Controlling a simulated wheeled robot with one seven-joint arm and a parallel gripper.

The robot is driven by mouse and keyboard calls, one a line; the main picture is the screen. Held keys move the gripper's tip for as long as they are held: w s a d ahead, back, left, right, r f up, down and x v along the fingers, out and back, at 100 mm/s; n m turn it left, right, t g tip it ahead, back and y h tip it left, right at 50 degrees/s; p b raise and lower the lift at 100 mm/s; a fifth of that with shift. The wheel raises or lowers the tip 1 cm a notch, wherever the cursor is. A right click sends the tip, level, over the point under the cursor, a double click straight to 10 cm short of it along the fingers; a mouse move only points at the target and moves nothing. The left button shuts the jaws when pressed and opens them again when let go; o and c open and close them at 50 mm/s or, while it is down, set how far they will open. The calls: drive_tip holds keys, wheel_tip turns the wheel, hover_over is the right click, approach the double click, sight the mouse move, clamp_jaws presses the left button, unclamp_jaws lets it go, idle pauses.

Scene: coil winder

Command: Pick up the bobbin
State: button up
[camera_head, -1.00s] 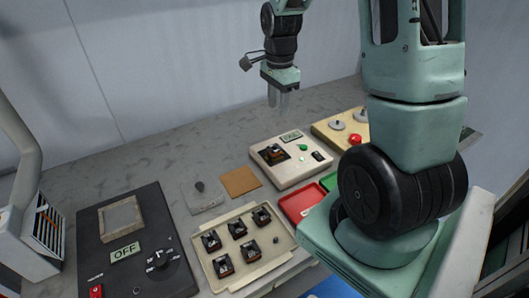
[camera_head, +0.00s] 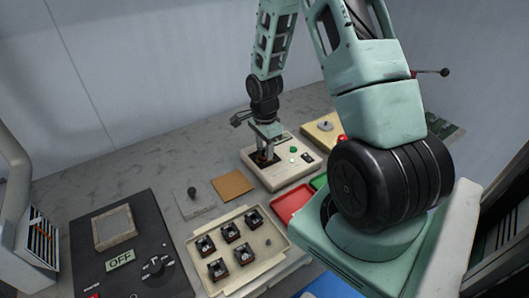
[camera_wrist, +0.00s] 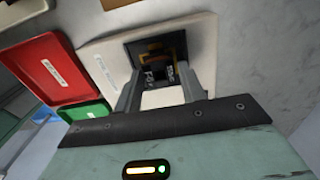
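A black bobbin with an orange-brown winding (camera_wrist: 157,68) sits in the dark recess of the cream device (camera_head: 270,176). My gripper (camera_head: 265,153) is low over this device, fingers pointing down. In the wrist view my gripper (camera_wrist: 161,88) has its two fingers apart, one on each side of the bobbin. I see no lift of the bobbin, and contact with the fingers cannot be made out. In the head view the fingers partly hide the bobbin. Several similar black parts (camera_head: 231,232) stand in the cream tray (camera_head: 262,266).
A red bin (camera_head: 291,203) and a green bin (camera_head: 318,181) lie right of the tray. A brown pad (camera_head: 232,185) and a grey plate with a black knob (camera_head: 192,199) lie left of the device. A black box reading OFF (camera_head: 122,258) is at front left.

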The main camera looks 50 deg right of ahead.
drive_tip(key=shift+f, duration=0.7)
drive_tip(key=c, duration=0.7)
drive_tip(key=shift+r, duration=0.1)
wheel_tip(320, 180, up, 10)
drive_tip(key=b, duration=0.1)
